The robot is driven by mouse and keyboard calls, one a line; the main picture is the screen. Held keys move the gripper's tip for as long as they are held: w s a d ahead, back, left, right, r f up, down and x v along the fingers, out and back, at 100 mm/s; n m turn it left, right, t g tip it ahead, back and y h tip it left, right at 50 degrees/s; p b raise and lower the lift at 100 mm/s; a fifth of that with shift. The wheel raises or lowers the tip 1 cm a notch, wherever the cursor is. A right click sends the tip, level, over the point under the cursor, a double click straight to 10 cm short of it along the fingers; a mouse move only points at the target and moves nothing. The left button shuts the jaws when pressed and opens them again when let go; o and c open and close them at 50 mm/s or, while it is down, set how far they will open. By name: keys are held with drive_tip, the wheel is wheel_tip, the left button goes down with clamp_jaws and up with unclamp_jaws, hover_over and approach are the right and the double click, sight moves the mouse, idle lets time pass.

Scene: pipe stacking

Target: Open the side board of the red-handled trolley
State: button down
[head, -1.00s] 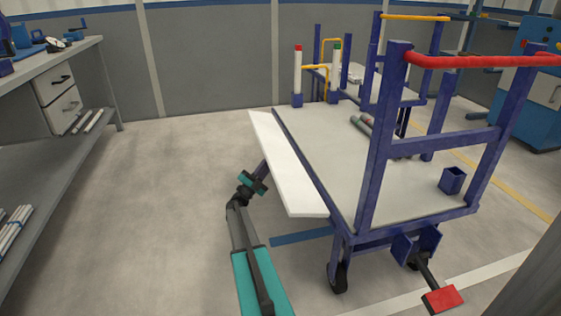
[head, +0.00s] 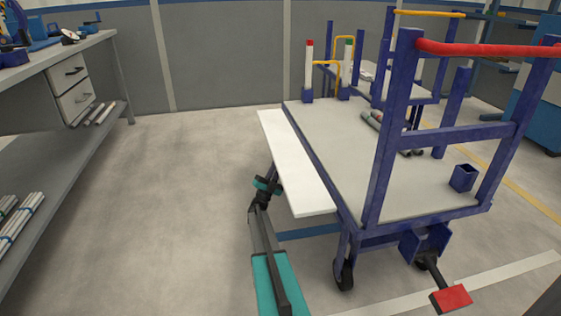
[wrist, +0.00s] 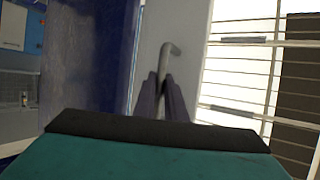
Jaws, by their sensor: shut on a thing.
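The trolley with the red handle (head: 480,50) has a blue frame and a grey deck (head: 350,150). Its white side board (head: 295,165) sticks out from the deck's left long side, nearly flat and sloping outward. My gripper (wrist: 161,100) is shut on a bent grey handle (wrist: 166,60) in the wrist view, in front of a pale panel that appears to be the board. In the head view my wrist is at the board's outer left edge, and the fingertips are mostly hidden by the board.
A workbench (head: 60,125) with drawers and a lower shelf of pipes stands at the left. Pipes (head: 385,130) lie on the trolley deck. A red pedal (head: 451,298) sticks out at the trolley's near end. The floor between bench and trolley is clear.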

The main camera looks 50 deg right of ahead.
drive_tip(key=shift+d+r, duration=0.15)
drive_tip(key=shift+d, duration=0.2)
drive_tip(key=c, duration=1.8)
unclamp_jaws()
drive_tip(key=shift+s, duration=0.1)
drive_tip(key=shift+a, duration=0.1)
drive_tip(key=shift+a, duration=0.1)
drive_tip(key=shift+a+f+p, duration=0.35)
drive_tip(key=shift+a+f, duration=0.05)
drive_tip(key=shift+f, duration=0.1)
drive_tip(key=p+v, duration=0.4)
drive_tip(key=v, duration=0.8)
drive_tip(key=shift+a+f, duration=0.15)
drive_tip(key=shift+f, duration=0.05)
